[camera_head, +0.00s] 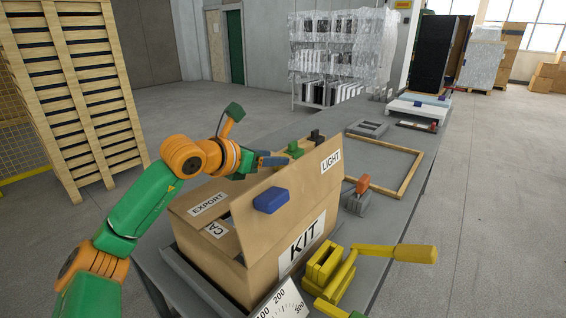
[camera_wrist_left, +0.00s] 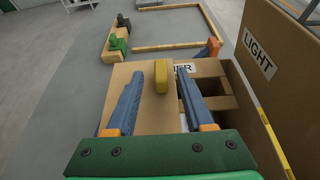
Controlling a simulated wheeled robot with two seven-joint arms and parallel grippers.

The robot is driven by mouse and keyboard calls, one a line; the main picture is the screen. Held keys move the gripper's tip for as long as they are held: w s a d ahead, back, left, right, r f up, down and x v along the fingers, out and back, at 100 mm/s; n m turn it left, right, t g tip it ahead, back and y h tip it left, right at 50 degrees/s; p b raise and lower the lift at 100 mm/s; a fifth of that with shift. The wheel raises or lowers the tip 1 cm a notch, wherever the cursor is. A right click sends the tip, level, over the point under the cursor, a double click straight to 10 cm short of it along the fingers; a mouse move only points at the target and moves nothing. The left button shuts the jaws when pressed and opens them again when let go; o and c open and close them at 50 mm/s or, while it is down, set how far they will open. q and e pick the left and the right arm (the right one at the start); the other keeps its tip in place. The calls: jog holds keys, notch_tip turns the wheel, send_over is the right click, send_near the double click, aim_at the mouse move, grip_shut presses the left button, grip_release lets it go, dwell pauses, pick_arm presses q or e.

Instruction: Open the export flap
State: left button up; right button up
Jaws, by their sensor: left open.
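A blue block (camera_head: 271,199) shows against the raised flap. My left gripper (camera_head: 285,160) is open above the carton's far part. In the wrist view, a yellow block (camera_wrist_left: 161,76) shows between its fingers over a brown flap with a partly hidden label; contact cannot be told.
A yellow lever tool (camera_head: 335,265) and a dial scale (camera_head: 285,303) stand near the carton. A wooden frame (camera_head: 408,180), a grey block with an orange top (camera_head: 357,200) and green and black blocks (camera_wrist_left: 119,32) lie beyond. Stacked pallets (camera_head: 75,90) stand left. Bench inside the frame is clear.

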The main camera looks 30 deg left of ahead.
pick_arm(q)
jog(key=x, duration=0.3)
jog(key=shift+r+p, duration=0.2)
jog(key=shift+p, duration=0.2)
jog(key=shift+w+f, duration=0.3)
jog(key=shift+w, duration=0.1)
grip_shut()
dwell(0.7)
